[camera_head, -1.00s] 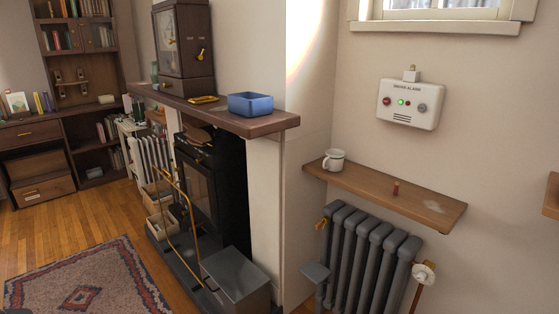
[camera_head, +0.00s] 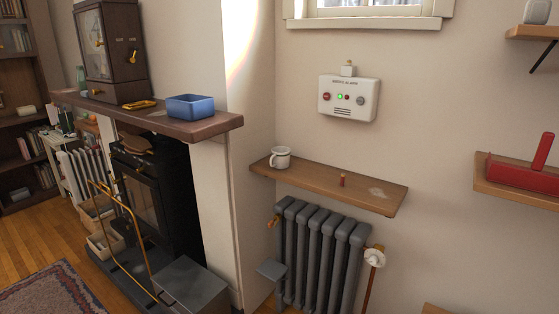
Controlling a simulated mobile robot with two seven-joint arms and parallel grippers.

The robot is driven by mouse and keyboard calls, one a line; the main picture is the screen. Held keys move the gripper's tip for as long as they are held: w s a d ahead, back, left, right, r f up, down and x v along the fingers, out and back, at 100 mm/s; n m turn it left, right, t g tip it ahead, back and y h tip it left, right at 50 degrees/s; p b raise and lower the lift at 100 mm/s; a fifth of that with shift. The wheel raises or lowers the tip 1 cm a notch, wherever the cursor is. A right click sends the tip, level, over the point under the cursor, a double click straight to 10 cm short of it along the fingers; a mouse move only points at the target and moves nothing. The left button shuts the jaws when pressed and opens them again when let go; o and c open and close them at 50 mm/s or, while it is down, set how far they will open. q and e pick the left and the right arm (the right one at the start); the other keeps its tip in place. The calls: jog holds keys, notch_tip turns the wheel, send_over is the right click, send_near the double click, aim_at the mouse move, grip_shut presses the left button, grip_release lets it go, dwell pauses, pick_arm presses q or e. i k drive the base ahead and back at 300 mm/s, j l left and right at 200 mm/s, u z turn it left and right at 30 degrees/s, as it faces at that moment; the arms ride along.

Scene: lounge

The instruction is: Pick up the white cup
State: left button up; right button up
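The white cup (camera_head: 281,158) stands upright at the left end of a wooden wall shelf (camera_head: 328,186), above a grey radiator. A dark rim line shows around its top, and its handle appears to be on the left side. Neither of my grippers shows in the head view.
A mantel (camera_head: 190,128) holds a blue box (camera_head: 190,106). A red object (camera_head: 525,172) sits on a right-hand shelf.

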aim_at(281, 158)
jog(key=i+j+z, duration=0.55)
jog(key=i+j, duration=0.2)
